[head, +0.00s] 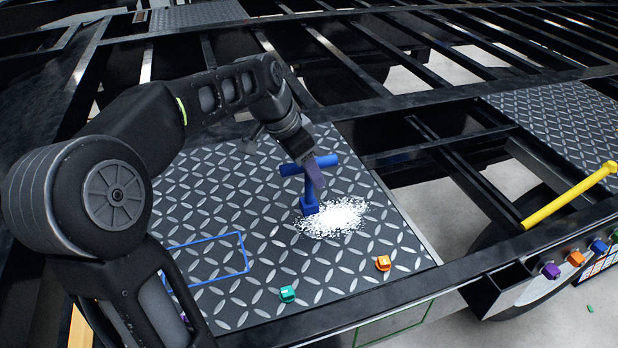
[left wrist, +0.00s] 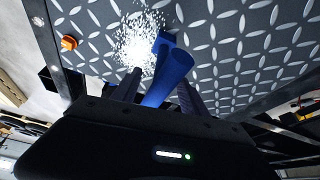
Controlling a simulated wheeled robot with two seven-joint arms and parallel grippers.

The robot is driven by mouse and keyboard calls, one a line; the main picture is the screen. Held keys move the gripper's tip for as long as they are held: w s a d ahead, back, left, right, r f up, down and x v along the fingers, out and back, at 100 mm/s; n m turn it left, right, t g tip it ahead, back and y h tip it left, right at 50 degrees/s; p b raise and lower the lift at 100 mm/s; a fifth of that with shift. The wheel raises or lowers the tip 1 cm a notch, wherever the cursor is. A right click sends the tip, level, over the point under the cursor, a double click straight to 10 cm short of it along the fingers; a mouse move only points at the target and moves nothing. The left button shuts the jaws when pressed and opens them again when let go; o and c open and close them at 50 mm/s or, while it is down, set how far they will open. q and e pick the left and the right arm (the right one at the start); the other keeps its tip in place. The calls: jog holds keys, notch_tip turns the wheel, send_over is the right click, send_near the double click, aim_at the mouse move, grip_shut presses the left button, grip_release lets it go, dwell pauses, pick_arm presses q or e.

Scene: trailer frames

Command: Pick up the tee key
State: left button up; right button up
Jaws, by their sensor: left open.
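The blue tee key (head: 308,200) stands upright on the diamond-plate deck, its crossbar at the top. My left gripper (head: 317,172) is at the crossbar and hides part of it. In the left wrist view the tee key (left wrist: 172,70) reaches between the two open fingers of my left gripper (left wrist: 157,92). I cannot tell whether the fingers touch it. My right gripper is in neither view.
White granules (head: 337,218) lie beside the key's foot. A green piece (head: 288,294) and an orange piece (head: 383,263) sit nearer the deck edge. A blue outlined rectangle (head: 246,250) marks the plate at left. A yellow bar (head: 568,196) stands out at right. Open frame gaps lie behind.

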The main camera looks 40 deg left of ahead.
pick_arm(q)
jog(key=x, duration=0.3)
jog(key=shift+w+f, duration=0.15)
jog(key=shift+c, duration=0.4)
grip_shut()
dwell(0.4)
